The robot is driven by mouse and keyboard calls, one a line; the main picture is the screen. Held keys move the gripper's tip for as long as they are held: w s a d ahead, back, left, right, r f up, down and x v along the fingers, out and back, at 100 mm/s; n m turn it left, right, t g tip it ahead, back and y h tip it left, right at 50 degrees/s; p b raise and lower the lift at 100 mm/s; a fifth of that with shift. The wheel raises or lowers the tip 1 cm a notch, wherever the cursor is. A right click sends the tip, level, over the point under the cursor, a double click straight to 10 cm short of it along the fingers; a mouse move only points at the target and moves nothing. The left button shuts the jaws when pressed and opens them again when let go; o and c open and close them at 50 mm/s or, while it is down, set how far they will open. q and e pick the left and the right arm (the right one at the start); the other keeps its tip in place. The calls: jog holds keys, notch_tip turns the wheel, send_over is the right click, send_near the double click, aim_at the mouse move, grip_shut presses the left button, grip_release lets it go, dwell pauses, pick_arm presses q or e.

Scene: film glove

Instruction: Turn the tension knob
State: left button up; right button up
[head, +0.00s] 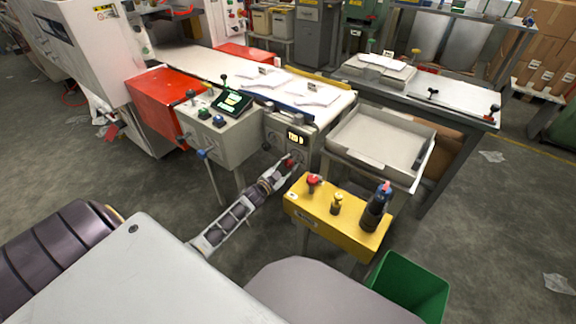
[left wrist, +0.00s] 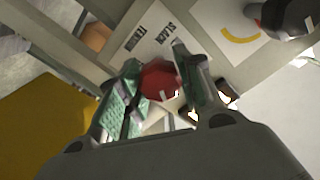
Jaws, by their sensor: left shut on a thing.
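The tension knob (left wrist: 160,81) is a red knob on a pale panel, between the two fingers of my left gripper (left wrist: 157,92) in the left wrist view. The green-padded fingers are shut on it from both sides. The red knob shows there only as a small patch at the fingertips. My right gripper is not in view.
A yellow box (head: 335,221) with a red button and a dark bottle stands right of my left arm. A grey console (head: 215,135) with knobs and a screen stands to the left. A pale tray (head: 345,146) is to the right, a green bin (head: 408,290) below.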

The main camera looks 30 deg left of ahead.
pick_arm(q)
jog(key=o, duration=1)
jog(key=shift+o, duration=0.2)
jog(key=shift+s, duration=0.1)
jog(key=s, duration=1.1)
jog(key=shift+s+a, duration=0.35)
jog(key=shift+a, duration=0.1)
dwell(0.3)
